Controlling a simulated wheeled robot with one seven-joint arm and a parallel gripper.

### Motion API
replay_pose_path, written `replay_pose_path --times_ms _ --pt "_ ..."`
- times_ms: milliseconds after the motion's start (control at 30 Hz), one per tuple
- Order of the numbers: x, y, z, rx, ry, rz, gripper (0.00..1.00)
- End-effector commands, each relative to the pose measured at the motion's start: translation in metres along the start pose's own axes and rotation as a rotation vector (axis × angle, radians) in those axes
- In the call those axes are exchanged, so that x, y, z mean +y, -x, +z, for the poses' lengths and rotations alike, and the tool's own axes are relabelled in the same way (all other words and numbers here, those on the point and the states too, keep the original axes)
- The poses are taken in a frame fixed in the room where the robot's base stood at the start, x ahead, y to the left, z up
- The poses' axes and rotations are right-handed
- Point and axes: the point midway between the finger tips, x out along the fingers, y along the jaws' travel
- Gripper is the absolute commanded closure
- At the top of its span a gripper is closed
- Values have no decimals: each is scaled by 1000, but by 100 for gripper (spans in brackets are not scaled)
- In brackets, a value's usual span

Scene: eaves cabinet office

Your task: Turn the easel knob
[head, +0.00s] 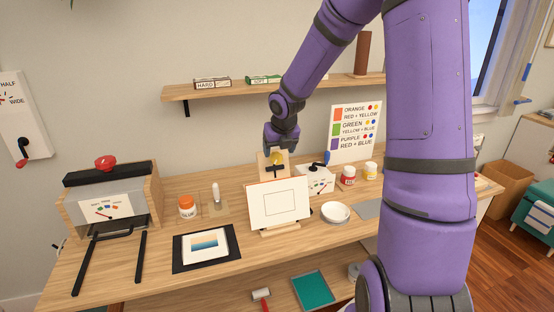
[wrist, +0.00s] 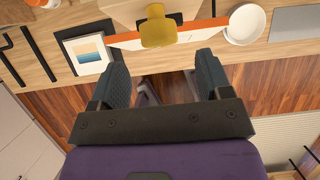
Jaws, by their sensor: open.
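The easel (head: 280,229) stands on the wooden workbench and holds a white board (head: 290,192) with an orange edge and a drawn rectangle. The yellow easel knob (head: 276,159) is at the top of the easel, behind the board. In the wrist view the yellow knob (wrist: 157,29) shows at the upper middle, beyond the fingertips. My gripper (head: 281,145) is just above the knob, its fingers partly hidden in the head view. In the wrist view my gripper (wrist: 163,68) is open and empty, its fingers wide apart.
Left of the easel are a glue jar (head: 187,207) and a framed picture (head: 206,246). A colour chart (head: 356,130) stands behind; a shelf (head: 230,90) hangs above.

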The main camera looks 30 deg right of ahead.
Motion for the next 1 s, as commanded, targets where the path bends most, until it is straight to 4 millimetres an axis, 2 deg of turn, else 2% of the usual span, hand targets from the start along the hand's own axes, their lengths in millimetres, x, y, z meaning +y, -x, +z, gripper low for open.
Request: replay_pose_path --times_ms 200,400,800,867,1000 --pt "1 -30 0 2 2 1 29" --pt "0 -47 0 1 -1 1 29" --pt "0 -52 0 -1 0 0 29" --pt "0 -52 0 -1 0 0 40" --pt "0 -51 0 -1 0 0 72"
